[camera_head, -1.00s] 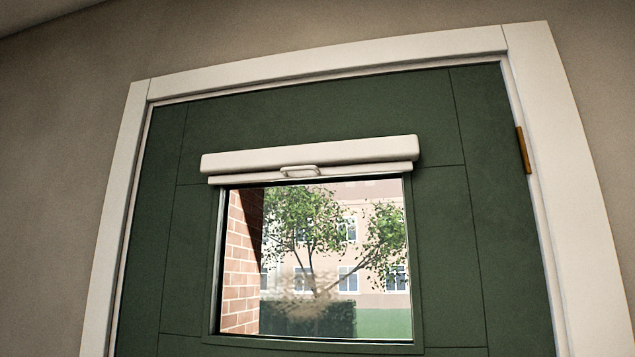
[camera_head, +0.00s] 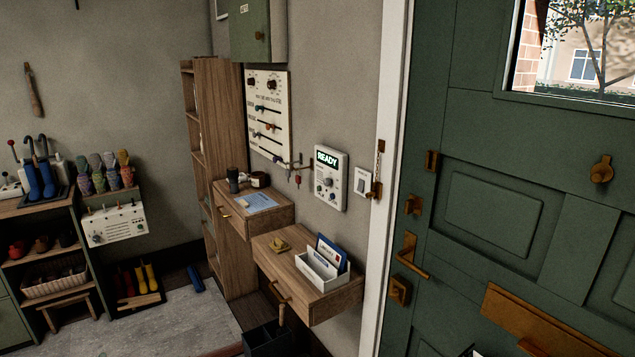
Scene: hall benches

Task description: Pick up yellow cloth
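I cannot clearly make out a yellow cloth. Neither of my grippers is in view.
A green door (camera_head: 510,200) with brass fittings fills the right. An upper drawer unit (camera_head: 278,217) holds a light blue sheet and a dark cup. Left are shelves with blue boots (camera_head: 42,180) and a basket (camera_head: 55,282). A grey mat (camera_head: 160,325) covers open floor; a dark bin (camera_head: 268,340) stands below.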

